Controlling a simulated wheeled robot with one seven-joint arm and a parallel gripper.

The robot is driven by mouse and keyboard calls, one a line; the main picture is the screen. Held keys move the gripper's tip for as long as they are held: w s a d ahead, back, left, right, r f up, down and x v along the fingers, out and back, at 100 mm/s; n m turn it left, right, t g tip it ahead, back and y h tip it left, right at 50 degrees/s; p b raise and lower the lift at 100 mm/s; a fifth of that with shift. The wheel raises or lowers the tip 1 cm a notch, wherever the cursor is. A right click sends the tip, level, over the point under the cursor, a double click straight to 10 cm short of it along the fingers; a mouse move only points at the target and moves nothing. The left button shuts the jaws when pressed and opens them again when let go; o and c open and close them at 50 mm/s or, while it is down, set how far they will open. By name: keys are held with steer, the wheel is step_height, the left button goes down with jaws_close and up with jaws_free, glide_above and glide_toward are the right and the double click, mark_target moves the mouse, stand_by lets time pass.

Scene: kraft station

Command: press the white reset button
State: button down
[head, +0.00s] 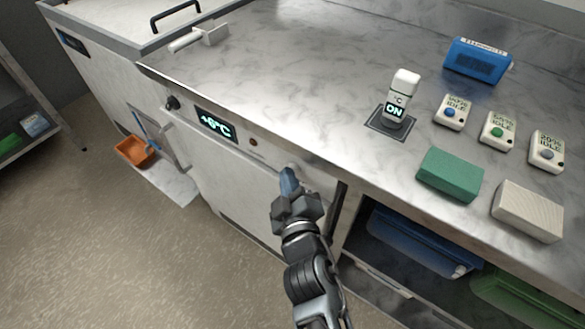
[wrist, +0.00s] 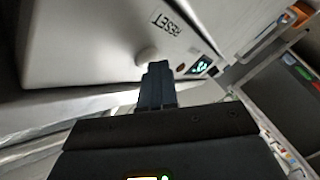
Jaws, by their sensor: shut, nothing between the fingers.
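The white reset button (wrist: 146,55) is a round knob on the pale front panel, beside the printed word RESET (wrist: 167,22) in the wrist view. In the head view my gripper (head: 289,180) covers most of the button's place on the cabinet front. My gripper is shut and empty, its dark fingertips pointing at the panel. In the wrist view the fingertips (wrist: 157,68) are right by the button, overlapping its lower right edge. I cannot tell whether they touch it.
The panel carries a lit +6°C display (head: 217,125), a small red light (head: 253,142) and a dark knob (head: 171,103). The steel counter above holds a white ON device (head: 400,98), a green block (head: 450,174) and a beige block (head: 527,210). An open shelf holds a blue tray (head: 415,240).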

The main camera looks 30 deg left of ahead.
steer(key=shift+s+b, duration=0.7)
steer(key=shift+s, duration=0.15)
steer(key=s+b, duration=0.4)
steer(key=s, duration=0.1)
steer(key=shift+a, duration=0.2)
stand_by(0.7)
